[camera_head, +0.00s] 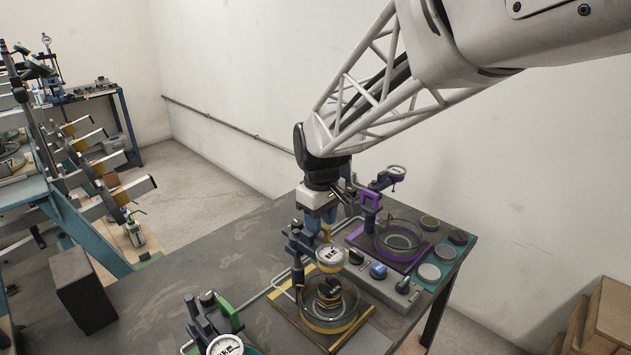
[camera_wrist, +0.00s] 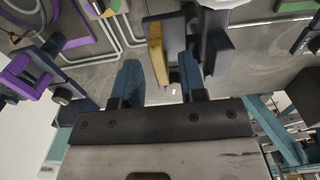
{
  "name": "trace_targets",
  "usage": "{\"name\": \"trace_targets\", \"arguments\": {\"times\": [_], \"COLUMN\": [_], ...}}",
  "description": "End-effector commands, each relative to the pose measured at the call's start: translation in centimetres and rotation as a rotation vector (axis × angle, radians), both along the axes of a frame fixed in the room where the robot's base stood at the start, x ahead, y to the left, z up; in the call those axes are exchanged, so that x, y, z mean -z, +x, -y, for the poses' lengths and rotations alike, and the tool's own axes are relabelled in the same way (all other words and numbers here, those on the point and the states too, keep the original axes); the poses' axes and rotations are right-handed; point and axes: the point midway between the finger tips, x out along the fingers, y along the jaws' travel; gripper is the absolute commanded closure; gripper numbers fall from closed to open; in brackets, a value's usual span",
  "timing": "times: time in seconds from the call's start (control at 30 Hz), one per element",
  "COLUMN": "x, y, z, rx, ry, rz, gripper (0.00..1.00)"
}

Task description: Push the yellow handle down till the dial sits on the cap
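The yellow-marked lever frame stands on the bench, its yellow-edged base (camera_head: 290,306) under a glass dish (camera_head: 322,325). Its round white dial (camera_head: 331,260) hangs above the dish, apart from the dark cap (camera_head: 329,289) inside. In the head view the handle is mostly hidden by the fingers.
A purple lever frame (camera_head: 370,208) with its own dish stands behind to the right, and a green one (camera_head: 227,312) stands front left. A control strip with knobs (camera_head: 403,285) and round discs (camera_head: 429,272) lie at right. The bench's left part is clear around a dark block (camera_head: 83,295).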

Motion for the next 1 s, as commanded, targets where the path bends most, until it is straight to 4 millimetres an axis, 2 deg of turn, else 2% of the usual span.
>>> {"name": "trace_targets", "arguments": {"times": [0.2,0.47,0.77,1.0], "x": [0.0,0.0,0.3,4.0], "y": [0.0,0.0,0.0,0.0], "z": [0.0,0.0,0.0,0.0], "rx": [0.0,0.0,0.0,0.0], "ry": [0.0,0.001,0.0,-0.001], "rz": [0.0,0.001,0.0,-0.002], "gripper": [0.62,1.0,1.0,1.0]}}
